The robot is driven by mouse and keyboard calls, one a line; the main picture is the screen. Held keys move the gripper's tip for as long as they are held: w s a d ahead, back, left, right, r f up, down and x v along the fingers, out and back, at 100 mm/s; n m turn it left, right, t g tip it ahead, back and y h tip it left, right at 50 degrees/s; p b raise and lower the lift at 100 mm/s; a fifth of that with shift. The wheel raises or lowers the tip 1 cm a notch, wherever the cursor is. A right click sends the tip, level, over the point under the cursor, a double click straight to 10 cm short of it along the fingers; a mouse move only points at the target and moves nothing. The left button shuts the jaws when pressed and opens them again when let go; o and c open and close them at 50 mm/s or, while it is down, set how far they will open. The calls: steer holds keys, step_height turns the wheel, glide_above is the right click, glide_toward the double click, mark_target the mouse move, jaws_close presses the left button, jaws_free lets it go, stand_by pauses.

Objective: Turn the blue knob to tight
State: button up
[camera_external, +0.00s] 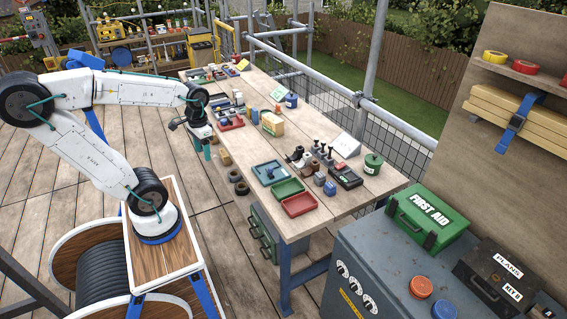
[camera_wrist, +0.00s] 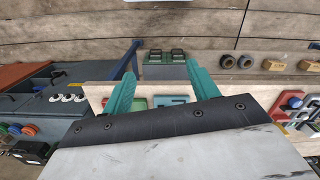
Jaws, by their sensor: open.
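A blue round knob (camera_external: 444,309) sits on top of the grey cabinet (camera_external: 375,245) at the lower right of the external view, partly cut by the bottom edge. An orange round knob (camera_external: 420,286) is just behind it. No tight mark is readable at this size. My gripper (camera_external: 204,150) is beside the far-left edge of the workbench, far from the knob, its teal fingers pointing down. In the wrist view my gripper (camera_wrist: 160,72) is open, with nothing between its fingers. Small orange and blue round shapes show at that view's left edge, too small to tell apart well.
The long wooden workbench (camera_external: 350,190) stands between my gripper and the cabinet, crowded with trays, blocks and small tools. A green first aid box (camera_external: 432,218) and a dark toolbox (camera_external: 495,278) stand near the knobs. Scaffold rails run behind the bench.

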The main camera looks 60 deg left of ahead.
steer(key=w+a+n, duration=0.4)
steer(key=w+a, duration=0.5)
steer(key=n+h, duration=0.1)
steer(key=n, duration=1.8)
glide_above(224, 120)
steer(key=s+d, duration=0.3)
steer(key=d, duration=0.1)
steer(key=f, duration=1.5)
steer(key=shift+a+f, duration=0.25)
steer(key=shift+f, duration=0.1)
steer(key=shift+w+a+r+n+y, duration=0.15)
steer(key=shift+w+a+n, duration=0.15)
steer(key=shift+a+n, duration=0.2)
steer(key=shift+w+a+n+y, duration=0.15)
steer(key=shift+w+a+n, duration=0.1)
steer(key=shift+a+n, duration=0.2)
steer(key=w+a+r+n, duration=0.1)
steer(key=a+r+n, duration=0.1)
steer(key=shift+w+r+n+t+y, duration=0.25)
steer(key=shift+w+r+t+y, duration=0.05)
steer(key=shift+w+r, duration=0.1)
steer(key=shift+f+n, duration=0.1)
steer(key=shift+n, duration=0.7)
steer(key=shift+s+f, duration=0.1)
steer(key=shift+f, duration=0.15)
step_height(224, 120, down, 7)
steer(key=shift+d+f, duration=0.1)
steer(key=c, duration=1)
